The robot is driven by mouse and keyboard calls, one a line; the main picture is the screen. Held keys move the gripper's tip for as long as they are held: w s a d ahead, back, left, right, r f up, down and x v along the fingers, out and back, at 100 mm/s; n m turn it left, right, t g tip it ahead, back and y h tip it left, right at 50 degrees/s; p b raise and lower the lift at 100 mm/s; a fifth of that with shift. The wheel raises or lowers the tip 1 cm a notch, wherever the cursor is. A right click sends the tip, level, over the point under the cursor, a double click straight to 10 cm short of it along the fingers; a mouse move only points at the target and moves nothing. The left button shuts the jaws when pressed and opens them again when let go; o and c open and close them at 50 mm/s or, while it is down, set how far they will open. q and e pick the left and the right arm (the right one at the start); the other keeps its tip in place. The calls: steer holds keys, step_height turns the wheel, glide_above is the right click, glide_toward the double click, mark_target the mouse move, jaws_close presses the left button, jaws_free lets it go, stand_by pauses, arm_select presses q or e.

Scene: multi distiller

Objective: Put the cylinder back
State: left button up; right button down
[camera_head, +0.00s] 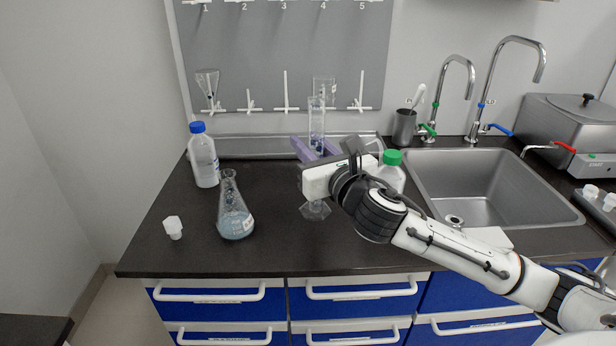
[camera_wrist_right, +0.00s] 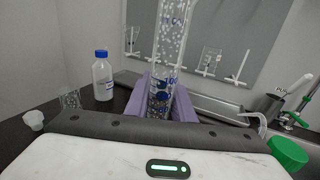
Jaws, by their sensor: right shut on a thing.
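A clear graduated cylinder (camera_head: 316,112) stands roughly upright in front of the grey pegboard. My right gripper (camera_head: 317,149), with purple fingers, is shut around it. In the right wrist view the cylinder (camera_wrist_right: 167,65) rises between the fingers (camera_wrist_right: 161,100), with blue markings and bubble-like spots on it. A clear hexagonal foot (camera_head: 315,210), seemingly the cylinder's, shows below the gripper; I cannot tell whether it touches the counter. The part between is hidden by the gripper. My left gripper is not in view.
The pegboard (camera_head: 270,55) has numbered pegs; a conical glass (camera_head: 207,83) and a beaker (camera_head: 329,86) hang there. A blue-capped bottle (camera_head: 204,160), a flask (camera_head: 234,215) and a white stopper (camera_head: 173,227) stand left. A green-capped bottle (camera_head: 391,172) is close right, before the sink (camera_head: 470,180).

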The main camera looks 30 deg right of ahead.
step_height(320, 180, down, 4)
steer(key=shift+f+b, duration=0.2)
steer(key=shift+b, duration=0.25)
steer(key=c, duration=1.5)
jaws_free()
steer(key=shift+f, duration=0.15)
steer(key=s, duration=0.4)
steer(key=s+a, duration=0.1)
steer(key=s, duration=0.3)
steer(key=s+a+b, duration=0.1)
steer(key=s, duration=0.2)
steer(key=shift+s, duration=0.4)
